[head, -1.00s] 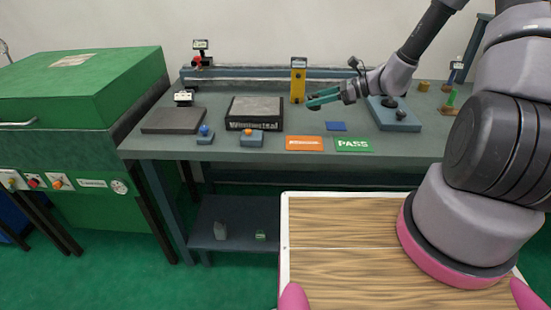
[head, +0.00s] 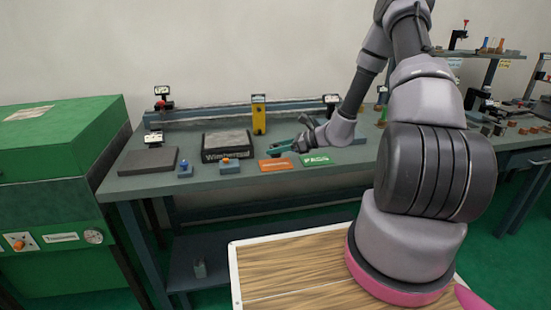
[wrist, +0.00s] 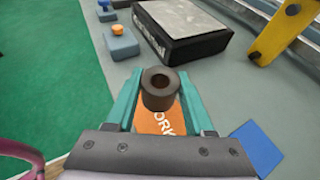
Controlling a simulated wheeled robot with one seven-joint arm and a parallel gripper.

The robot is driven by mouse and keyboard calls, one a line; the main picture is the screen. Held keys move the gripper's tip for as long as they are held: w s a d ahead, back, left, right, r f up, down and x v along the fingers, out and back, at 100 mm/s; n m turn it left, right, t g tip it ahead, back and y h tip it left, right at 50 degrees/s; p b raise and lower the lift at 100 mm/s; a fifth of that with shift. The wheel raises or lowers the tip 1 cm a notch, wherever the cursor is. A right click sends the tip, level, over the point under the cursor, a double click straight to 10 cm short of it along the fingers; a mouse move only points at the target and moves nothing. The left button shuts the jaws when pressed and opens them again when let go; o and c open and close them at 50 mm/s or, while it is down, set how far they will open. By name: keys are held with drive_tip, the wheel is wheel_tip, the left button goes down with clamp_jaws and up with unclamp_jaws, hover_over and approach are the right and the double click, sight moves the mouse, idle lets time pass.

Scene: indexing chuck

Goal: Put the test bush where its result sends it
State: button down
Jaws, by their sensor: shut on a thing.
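The test bush, a dark hollow cylinder (wrist: 160,97), is upright between the teal fingers of my gripper (wrist: 158,88) in the wrist view. My gripper is shut on it. An orange card (wrist: 152,123) with letters ending in "ORK" shows below the bush. I cannot tell how high the bush is above it. In the head view my gripper (head: 275,147) is over the orange card (head: 274,164), close to the bench's front edge. A green PASS card (head: 315,160) lies to its right. The bush is not distinct in the head view.
A black lettered block with a grey top (head: 227,142) stands left of the cards. Orange-button (head: 226,168) and blue-button (head: 184,171) boxes sit by the front edge. A yellow post (head: 259,115) stands behind. A blue pad (wrist: 257,147) lies right of my gripper in the wrist view.

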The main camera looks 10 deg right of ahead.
sight(276, 164)
drive_tip(key=shift+f, duration=1.75)
drive_tip(key=shift+f, duration=0.1)
drive_tip(key=shift+c, duration=1.4)
unclamp_jaws()
